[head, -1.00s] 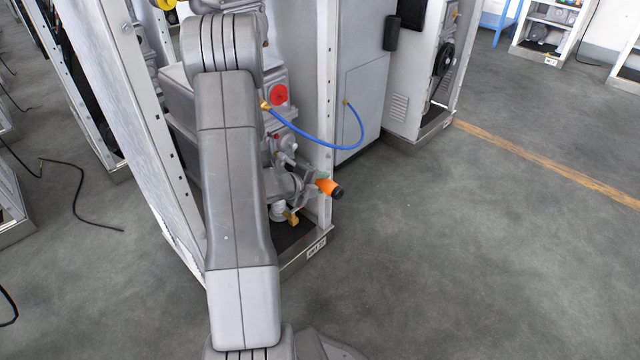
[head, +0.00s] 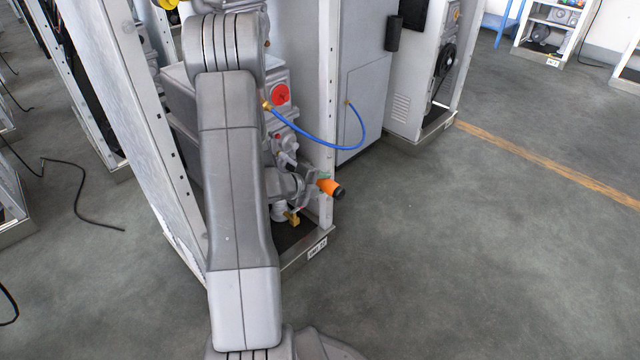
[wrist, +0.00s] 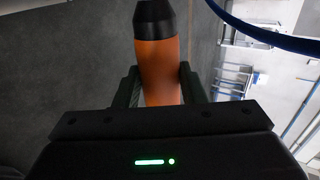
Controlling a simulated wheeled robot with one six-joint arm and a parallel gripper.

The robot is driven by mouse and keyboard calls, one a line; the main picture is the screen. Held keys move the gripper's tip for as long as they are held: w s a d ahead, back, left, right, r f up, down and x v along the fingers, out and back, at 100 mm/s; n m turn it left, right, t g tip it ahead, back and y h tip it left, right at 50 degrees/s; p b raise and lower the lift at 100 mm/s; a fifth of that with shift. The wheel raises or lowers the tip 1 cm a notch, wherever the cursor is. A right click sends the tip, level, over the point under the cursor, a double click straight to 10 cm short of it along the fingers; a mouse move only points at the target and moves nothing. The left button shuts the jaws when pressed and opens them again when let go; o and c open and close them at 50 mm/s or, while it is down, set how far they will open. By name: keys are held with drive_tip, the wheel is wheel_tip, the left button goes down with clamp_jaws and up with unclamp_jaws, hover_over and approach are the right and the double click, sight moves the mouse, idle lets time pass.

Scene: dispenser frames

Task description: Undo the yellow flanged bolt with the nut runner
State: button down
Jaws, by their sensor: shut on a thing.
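The nut runner has an orange body and a black end; in the head view the nut runner (head: 329,187) sticks out to the right of the dispenser frame's machinery. My gripper (head: 312,178) is shut on it, partly hidden by my arm. In the wrist view, the two dark fingers of my gripper (wrist: 158,82) stand on either side of the orange nut runner (wrist: 158,55), its black end pointing up in the picture. I cannot make out the yellow flanged bolt for certain; my arm covers much of the machinery.
The dispenser frame's white upright (head: 327,120) stands close behind the tool. A blue hose (head: 310,145) loops out above it and also crosses the wrist view (wrist: 265,35). A red round part (head: 280,95) is higher up. Open floor (head: 440,260) lies to the right.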

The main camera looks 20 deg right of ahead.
sight(336, 194)
drive_tip(key=shift+w+a, duration=0.2)
drive_tip(key=shift+w, duration=0.45)
idle(0.8)
drive_tip(key=shift+s+d, duration=0.1)
drive_tip(key=shift+s, duration=0.2)
idle(0.8)
drive_tip(key=shift+s+d+b, duration=0.25)
drive_tip(key=shift+s+b, duration=0.2)
drive_tip(key=shift+s, duration=0.15)
drive_tip(key=shift+s+d+b, duration=0.2)
drive_tip(key=shift+s+b, duration=0.2)
drive_tip(key=shift+s, duration=0.2)
drive_tip(key=shift+s+d+b, duration=0.3)
drive_tip(key=shift+s, duration=0.4)
drive_tip(key=shift+s+d+b, duration=0.3)
drive_tip(key=shift+s+b, duration=0.05)
drive_tip(key=shift+s, duration=0.3)
drive_tip(key=shift+s+d+b, duration=0.3)
drive_tip(key=shift+s, duration=0.4)
